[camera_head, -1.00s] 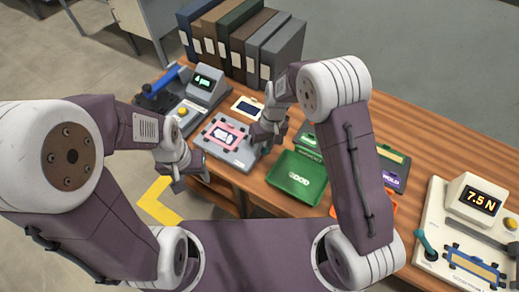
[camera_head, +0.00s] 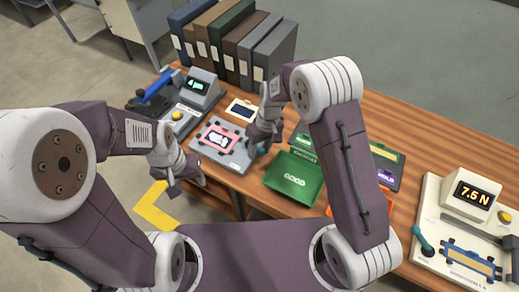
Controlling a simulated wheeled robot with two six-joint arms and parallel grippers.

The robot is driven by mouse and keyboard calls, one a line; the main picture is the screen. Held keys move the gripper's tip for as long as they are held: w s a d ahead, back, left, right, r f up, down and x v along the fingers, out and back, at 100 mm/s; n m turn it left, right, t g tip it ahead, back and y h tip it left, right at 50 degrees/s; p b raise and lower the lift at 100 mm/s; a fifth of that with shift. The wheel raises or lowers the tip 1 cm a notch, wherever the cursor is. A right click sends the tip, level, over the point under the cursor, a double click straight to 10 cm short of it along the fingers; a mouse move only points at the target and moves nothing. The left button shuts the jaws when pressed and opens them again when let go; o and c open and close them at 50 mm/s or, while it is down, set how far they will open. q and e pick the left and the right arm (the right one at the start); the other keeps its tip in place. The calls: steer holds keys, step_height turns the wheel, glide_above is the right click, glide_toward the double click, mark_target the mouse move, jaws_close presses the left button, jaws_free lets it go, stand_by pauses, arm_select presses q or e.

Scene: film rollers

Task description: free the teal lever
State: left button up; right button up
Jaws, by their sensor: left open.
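A teal lever (camera_head: 421,238) with a round knob stands at the left side of the cream tester (camera_head: 432,205) at the right of the table, away from both grippers. A small teal part (camera_head: 263,148) also shows beside my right gripper, at the right edge of the grey fixture (camera_head: 240,160); its shape is mostly hidden. My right gripper (camera_head: 256,140) is low over that edge; its fingertips are too small and covered to read, and contact cannot be told. My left gripper (camera_head: 190,181) is open and empty by the table's front edge, left of the fixture.
A pink frame (camera_head: 202,139) lies on the fixture. A green GOOD tray (camera_head: 292,193) sits to its right, partly near my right arm. A grey device with a blue lever (camera_head: 154,87) stands at the left. Several binders (camera_head: 268,60) line the back. The tester reads 7.5 N.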

step_height(320, 180, up, 9)
steer(key=d, duration=0.1)
steer(key=shift+w+d+p, duration=0.2)
steer(key=shift+w+p, duration=0.1)
steer(key=shift+w, duration=0.1)
steer(key=shift+d, duration=0.1)
steer(key=s+d+r+m+t+p, duration=0.1)
steer(key=s+d+r+m, duration=0.3)
steer(key=s+d, duration=0.6)
steer(key=s+d+f+m+t+h, duration=0.1)
steer(key=s+d+f, duration=0.2)
steer(key=s, duration=0.1)
steer(key=shift+s+d+f+m+h, duration=0.15)
steer(key=shift+s+d+m+h, duration=0.15)
steer(key=shift+s+m, duration=0.1)
